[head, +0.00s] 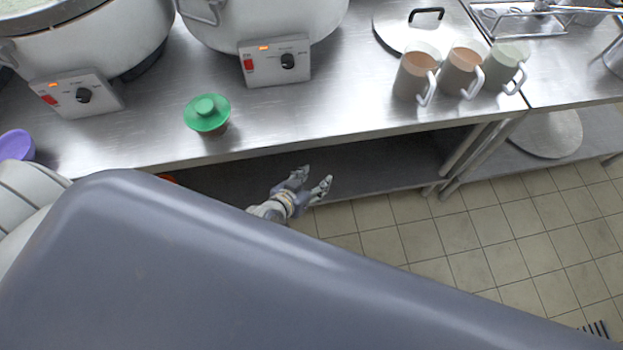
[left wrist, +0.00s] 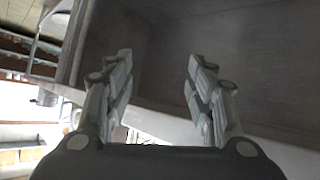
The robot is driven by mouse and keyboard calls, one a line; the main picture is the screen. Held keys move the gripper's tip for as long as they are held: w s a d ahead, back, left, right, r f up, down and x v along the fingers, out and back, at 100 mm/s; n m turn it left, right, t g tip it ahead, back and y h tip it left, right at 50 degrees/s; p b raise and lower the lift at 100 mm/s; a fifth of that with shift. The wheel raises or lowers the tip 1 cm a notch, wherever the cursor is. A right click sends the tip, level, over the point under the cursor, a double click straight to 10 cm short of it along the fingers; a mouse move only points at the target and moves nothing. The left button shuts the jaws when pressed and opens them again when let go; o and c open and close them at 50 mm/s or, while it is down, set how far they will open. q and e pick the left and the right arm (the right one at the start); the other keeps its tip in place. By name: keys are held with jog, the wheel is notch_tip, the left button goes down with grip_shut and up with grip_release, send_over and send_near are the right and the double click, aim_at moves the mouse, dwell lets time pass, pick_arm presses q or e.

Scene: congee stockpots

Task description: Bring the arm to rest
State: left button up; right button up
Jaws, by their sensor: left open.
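My left gripper (head: 311,183) is open and empty in the head view. It hangs in front of the steel counter's edge, below the counter top, with the floor tiles and the lower shelf behind it. In the left wrist view its two fingers (left wrist: 160,95) are spread apart with nothing between them. A large part of my own arm covers the lower left of the head view and hides what lies beneath. My right gripper is not in either view.
On the steel counter (head: 330,115) stand two stockpots (head: 262,20) (head: 130,45), a green-lidded jar (head: 207,114), a purple cup (head: 15,145), three mugs (head: 416,75) (head: 461,73) (head: 503,68) and a round lid (head: 393,33).

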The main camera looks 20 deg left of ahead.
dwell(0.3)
pick_arm(q)
jog(key=s+a+f+g+y, duration=0.15)
jog(key=s+f+g, duration=0.25)
jog(key=s+f, duration=1.05)
jog(key=s+a+f+g, duration=0.2)
jog(key=s+f, duration=0.2)
jog(key=s, duration=0.3)
jog(key=s+a+f+g+y, duration=0.1)
jog(key=s+a+f+g, duration=0.1)
jog(key=s+f, duration=0.2)
jog(key=s+a+f+m+g, duration=0.1)
jog(key=s+f, duration=0.4)
jog(key=s, duration=0.5)
jog(key=shift+s+a+g, duration=0.25)
jog(key=shift+a+g, duration=0.25)
jog(key=shift+a, duration=0.6)
jog(key=shift+y, duration=0.25)
